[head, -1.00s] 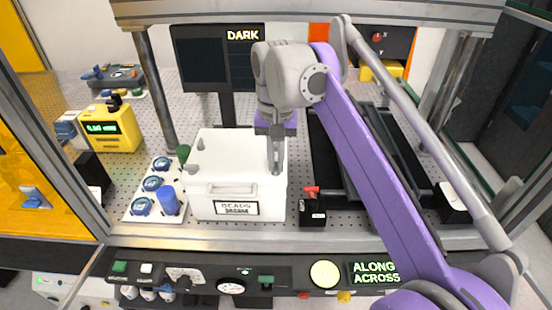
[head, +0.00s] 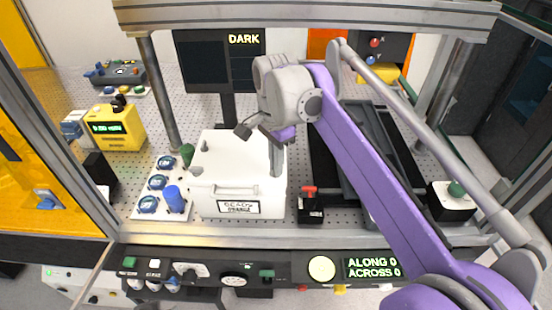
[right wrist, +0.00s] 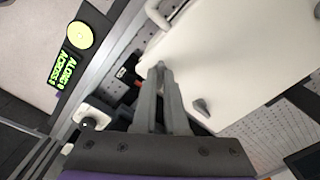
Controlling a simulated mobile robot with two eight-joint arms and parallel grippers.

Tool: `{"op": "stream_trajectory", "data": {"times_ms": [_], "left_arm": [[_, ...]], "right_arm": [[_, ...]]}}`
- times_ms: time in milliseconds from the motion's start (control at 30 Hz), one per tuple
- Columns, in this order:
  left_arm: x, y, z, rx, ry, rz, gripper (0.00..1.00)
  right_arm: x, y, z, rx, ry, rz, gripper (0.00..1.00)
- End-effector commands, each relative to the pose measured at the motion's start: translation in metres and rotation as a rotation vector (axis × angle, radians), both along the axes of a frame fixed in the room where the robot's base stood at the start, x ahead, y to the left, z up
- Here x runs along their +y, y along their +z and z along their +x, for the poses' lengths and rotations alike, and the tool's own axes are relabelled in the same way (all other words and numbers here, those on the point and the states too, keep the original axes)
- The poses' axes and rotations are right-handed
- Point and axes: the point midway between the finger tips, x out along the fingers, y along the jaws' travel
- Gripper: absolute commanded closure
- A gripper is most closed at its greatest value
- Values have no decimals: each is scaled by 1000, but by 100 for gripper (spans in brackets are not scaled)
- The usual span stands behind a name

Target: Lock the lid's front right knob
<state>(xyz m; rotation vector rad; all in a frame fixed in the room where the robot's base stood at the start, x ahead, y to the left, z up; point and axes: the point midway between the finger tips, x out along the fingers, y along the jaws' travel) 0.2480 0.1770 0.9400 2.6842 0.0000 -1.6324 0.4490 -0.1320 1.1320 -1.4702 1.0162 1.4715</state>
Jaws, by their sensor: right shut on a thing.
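The white box (head: 210,184) stands on the perforated bench, and its white lid (head: 228,153) is on it. Small grey knobs show on the lid's left side, at the front left (head: 196,171) and back left (head: 204,146). My right gripper (head: 277,172) points down at the lid's front right corner, shut on the front right knob, which the fingers hide. In the right wrist view the closed fingertips (right wrist: 160,68) meet at the lid's edge, and another grey knob (right wrist: 203,106) stands free on the lid. My left gripper is not in view.
A black block with a red top (head: 311,204) stands close to the right of the box. A white tray with blue-topped items (head: 150,205) is at the left. A dark screen (head: 216,62) stands behind. Dark rails (head: 352,160) lie right, under my right arm.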

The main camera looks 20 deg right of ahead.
Motion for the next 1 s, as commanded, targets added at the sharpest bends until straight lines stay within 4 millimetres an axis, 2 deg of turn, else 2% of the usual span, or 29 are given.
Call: {"op": "stream_trajectory", "data": {"times_ms": [500, 1000], "left_arm": [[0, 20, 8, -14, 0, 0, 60], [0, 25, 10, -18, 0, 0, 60]], "right_arm": [[0, 2, 1, -3, -438, 0, 100], [0, 1, 0, -2, -606, -1, 100]]}}
